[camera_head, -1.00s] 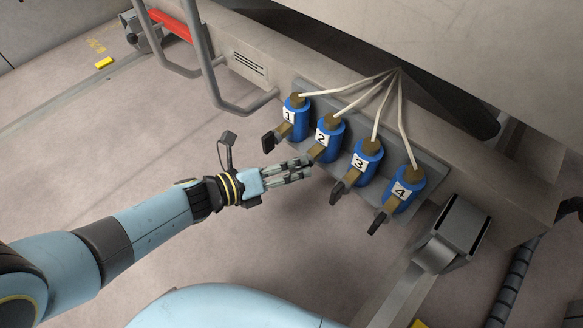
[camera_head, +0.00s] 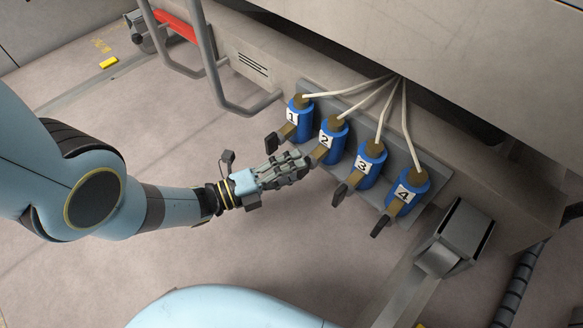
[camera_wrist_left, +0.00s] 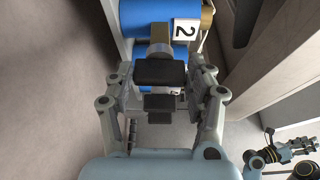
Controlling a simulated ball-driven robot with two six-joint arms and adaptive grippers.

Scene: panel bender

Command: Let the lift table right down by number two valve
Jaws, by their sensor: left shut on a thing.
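The number two valve (camera_head: 332,136) is a blue cylinder with a brass fitting and a white "2" label, second from the left in a row on a grey plate. It also shows in the left wrist view (camera_wrist_left: 160,23), where its black lever handle (camera_wrist_left: 160,73) lies between the fingers. My left gripper (camera_head: 300,167) is at this lever, in front of and below the valve body. In the left wrist view my left gripper (camera_wrist_left: 160,90) is shut on the handle, one finger on each side. The lift table itself cannot be made out for certain.
Valve one (camera_head: 299,119) stands close left; valves three (camera_head: 369,163) and four (camera_head: 407,191) stand to the right, with levers sticking out. White hoses (camera_head: 406,115) run up from the valves. A grey rail (camera_head: 205,62) stands at upper left.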

